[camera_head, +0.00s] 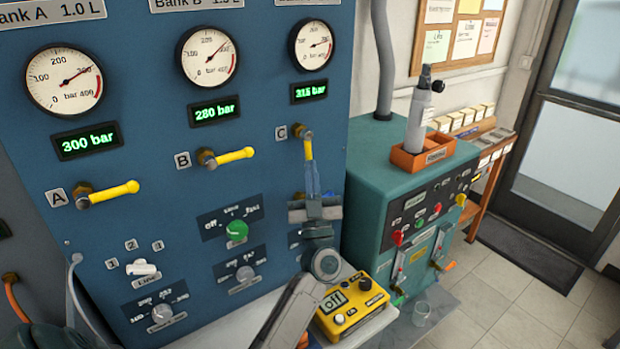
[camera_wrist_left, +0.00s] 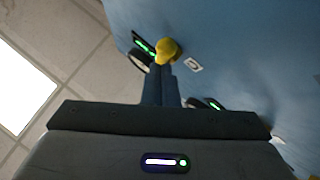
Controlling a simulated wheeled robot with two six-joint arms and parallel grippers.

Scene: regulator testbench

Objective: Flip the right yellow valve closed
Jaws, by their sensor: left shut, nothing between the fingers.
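The right yellow valve (camera_head: 308,147), beside the label C, sits on the blue panel under the right gauge. Its yellow handle points nearly straight down from its brass hub. My left gripper (camera_head: 312,172) is just below it, fingers pointing up and shut with nothing between them. The fingertips are at the lower end of the handle; whether they touch it I cannot tell. In the left wrist view the yellow handle end (camera_wrist_left: 167,48) shows just beyond the fingertips (camera_wrist_left: 160,70).
Valve B (camera_head: 232,156) and valve A (camera_head: 114,194) have handles pointing right. A teal cabinet (camera_head: 385,160) with an orange tray (camera_head: 421,160) stands to the right. My right gripper is out of view.

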